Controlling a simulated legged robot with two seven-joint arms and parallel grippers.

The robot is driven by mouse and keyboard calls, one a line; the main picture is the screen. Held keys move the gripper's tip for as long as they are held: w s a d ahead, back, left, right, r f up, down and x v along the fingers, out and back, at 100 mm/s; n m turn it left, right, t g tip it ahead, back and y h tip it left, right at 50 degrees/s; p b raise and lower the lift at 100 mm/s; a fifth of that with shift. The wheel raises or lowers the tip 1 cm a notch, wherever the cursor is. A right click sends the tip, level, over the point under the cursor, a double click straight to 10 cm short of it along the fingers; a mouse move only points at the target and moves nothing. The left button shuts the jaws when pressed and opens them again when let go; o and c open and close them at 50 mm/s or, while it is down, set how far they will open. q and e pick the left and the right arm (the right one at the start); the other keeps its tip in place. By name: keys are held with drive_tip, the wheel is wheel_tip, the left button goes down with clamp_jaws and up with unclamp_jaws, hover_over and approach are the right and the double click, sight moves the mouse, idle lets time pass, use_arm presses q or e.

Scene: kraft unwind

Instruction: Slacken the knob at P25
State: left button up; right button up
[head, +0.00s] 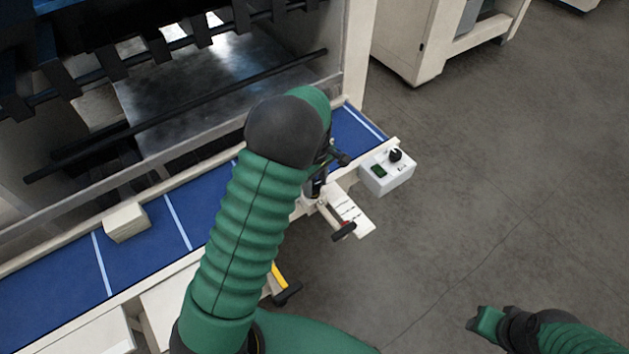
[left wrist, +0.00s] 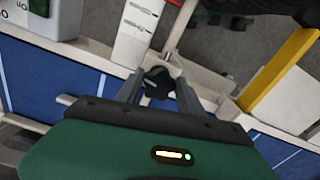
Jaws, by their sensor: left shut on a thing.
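A dark knob (left wrist: 157,80) sits between the two grey fingers of my left gripper (left wrist: 159,92) in the left wrist view, at the conveyor's front edge. The gripper is shut on it. In the head view my left gripper (head: 316,188) is mostly behind my own arm, and the knob cannot be made out there. A pale plate with dark marks (head: 352,212) juts from the edge beside it, and also shows in the left wrist view (left wrist: 138,28). I cannot read a P25 label. My right gripper (head: 486,322) is at the lower right, away from the machine; its jaws are unclear.
A white control box (head: 388,180) with a green display and black dial is right of the gripper. A beige block (head: 126,222) lies on the blue belt (head: 65,278).

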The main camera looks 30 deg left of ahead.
use_arm(q)
drive_tip(key=n+p, duration=0.1)
drive_tip(key=n, duration=0.3)
drive_tip(key=shift+d+f+p, duration=0.1)
drive_tip(key=shift+d+p, duration=0.05)
drive_tip(key=shift+p, duration=0.2)
drive_tip(key=shift+f+n+p, duration=0.1)
drive_tip(key=shift+n+p, duration=0.25)
drive_tip(key=shift+n, duration=0.85)
drive_tip(key=o, duration=1)
drive_tip(key=shift+w, duration=0.1)
drive_tip(key=o, duration=0.4)
drive_tip(key=shift+w, duration=0.2)
